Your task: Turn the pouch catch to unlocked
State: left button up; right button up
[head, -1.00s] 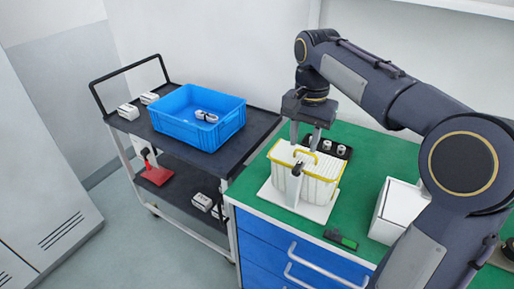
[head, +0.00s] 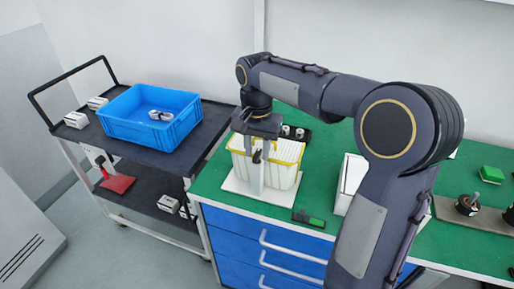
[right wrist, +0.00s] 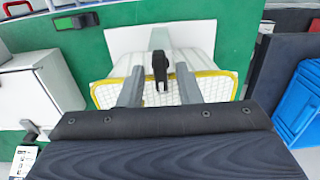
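The pouch (head: 284,175) is a white, ribbed container with a yellow rim on a white base plate (head: 238,187). A white post (head: 257,180) stands at its front and carries the black catch (head: 257,157). In the right wrist view the catch (right wrist: 160,66) lies between my two grey fingers, with a gap on each side. My right gripper (head: 257,149) is open, fingers pointing down, close over the catch. It also shows in the right wrist view (right wrist: 160,84). I cannot read whether the catch stands at locked or unlocked. My left gripper is out of view.
A white box (head: 350,180) stands right of the pouch, and a black-and-green tool (head: 308,218) lies at the front edge of the green bench top (head: 215,180). A dark cart with a blue crate (head: 130,127) stands at the left. Small cylinders stand behind the pouch.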

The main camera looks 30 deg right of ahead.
grip_shut()
jog(key=shift+n, duration=0.4)
jog(key=shift+r+n+p, duration=0.15)
jog(key=shift+n+p, duration=0.7)
jog(key=shift+n, duration=0.15)
jog(key=n+p, duration=0.2)
jog(key=n, duration=0.2)
jog(key=shift+n, duration=0.3)
jog(key=n+p, duration=0.2)
jog(key=n, duration=0.3)
jog(key=n+p, duration=0.1)
jog(key=n, duration=0.4)
jog(key=shift+n, duration=0.5)
